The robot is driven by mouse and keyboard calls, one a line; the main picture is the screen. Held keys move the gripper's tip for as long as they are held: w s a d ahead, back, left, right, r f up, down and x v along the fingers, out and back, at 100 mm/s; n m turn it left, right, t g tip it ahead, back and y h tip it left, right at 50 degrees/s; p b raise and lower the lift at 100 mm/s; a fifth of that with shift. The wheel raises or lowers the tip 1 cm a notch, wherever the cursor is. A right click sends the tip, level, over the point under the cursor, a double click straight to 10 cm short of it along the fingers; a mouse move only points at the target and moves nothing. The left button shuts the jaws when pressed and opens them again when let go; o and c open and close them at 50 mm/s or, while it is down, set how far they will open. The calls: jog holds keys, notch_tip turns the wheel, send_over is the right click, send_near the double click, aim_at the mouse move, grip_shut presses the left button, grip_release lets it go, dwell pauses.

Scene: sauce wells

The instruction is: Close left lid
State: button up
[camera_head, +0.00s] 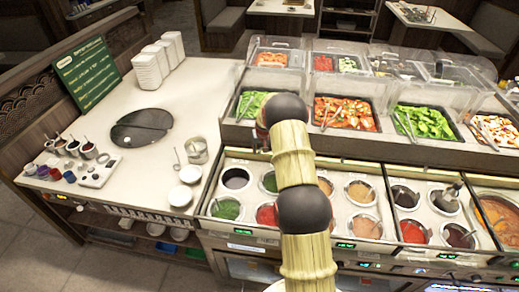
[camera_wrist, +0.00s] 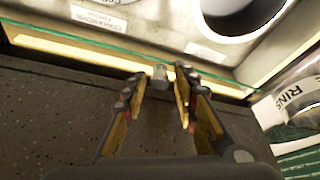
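My gripper (camera_wrist: 160,88) is open in the wrist view, its two fingers apart. A small grey knob (camera_wrist: 160,73) shows between the fingertips, at a pale glass panel's green edge (camera_wrist: 95,45). I cannot tell whether a finger touches the knob. The panel may be the left lid, but its outline is not fully in view. In the head view my arm covers the middle of the sauce wells (camera_head: 233,180), and my gripper is hidden behind it. The left wells show uncovered sauces; the lid cannot be made out clearly there.
Food trays (camera_head: 343,112) under clear covers (camera_head: 281,55) stand behind the wells. A white counter (camera_head: 100,110) at left holds a round dark plate (camera_head: 141,127), white containers (camera_head: 150,70), cups and bowls. A label (camera_wrist: 298,108) is near the gripper's right side in the wrist view.

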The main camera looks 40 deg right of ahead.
jog(key=c, duration=0.6)
grip_shut()
